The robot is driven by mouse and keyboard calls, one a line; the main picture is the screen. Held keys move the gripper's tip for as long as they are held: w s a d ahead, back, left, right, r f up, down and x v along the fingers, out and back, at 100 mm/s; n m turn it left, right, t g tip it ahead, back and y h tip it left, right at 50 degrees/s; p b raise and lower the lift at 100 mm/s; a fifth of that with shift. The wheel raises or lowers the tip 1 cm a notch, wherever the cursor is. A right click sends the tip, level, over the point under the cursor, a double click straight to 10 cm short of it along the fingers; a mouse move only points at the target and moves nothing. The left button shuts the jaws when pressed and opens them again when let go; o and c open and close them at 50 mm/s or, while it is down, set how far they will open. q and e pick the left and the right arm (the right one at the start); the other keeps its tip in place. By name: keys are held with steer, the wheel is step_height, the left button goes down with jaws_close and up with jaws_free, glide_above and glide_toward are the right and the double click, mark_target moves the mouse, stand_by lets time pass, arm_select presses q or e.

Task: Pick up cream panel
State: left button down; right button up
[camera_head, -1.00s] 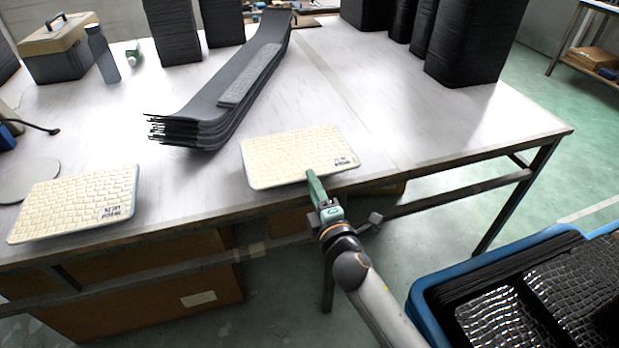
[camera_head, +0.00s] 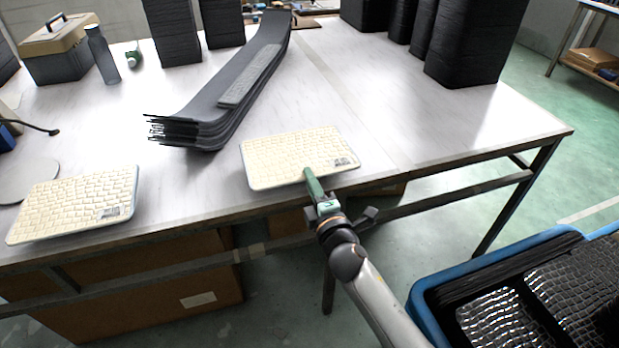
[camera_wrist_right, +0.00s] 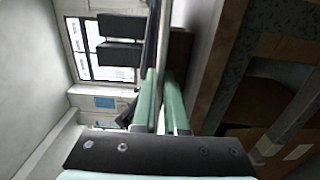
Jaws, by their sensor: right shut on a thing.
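Two cream panels with a woven, brick-like pattern show in the head view. One cream panel (camera_head: 290,155) is at the table's front edge near the middle. The other cream panel (camera_head: 72,203) lies at the front left of the table. My right gripper (camera_head: 311,178) is shut on the near edge of the middle panel. In the right wrist view, the green fingers of my right gripper (camera_wrist_right: 161,100) stand on both sides of a thin edge-on panel (camera_wrist_right: 164,45). I cannot tell whether this panel is clear of the tabletop. My left gripper is not in view.
A stack of long dark curved strips (camera_head: 215,110) lies behind the panels. Tall black stacks (camera_head: 465,40) stand at the back. A blue-rimmed crate (camera_head: 430,290) with dark panels stands at the lower right. The right part of the tabletop (camera_head: 450,130) is clear.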

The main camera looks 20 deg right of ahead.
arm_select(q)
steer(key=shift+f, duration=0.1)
arm_select(e)
jaws_close()
stand_by(0.4)
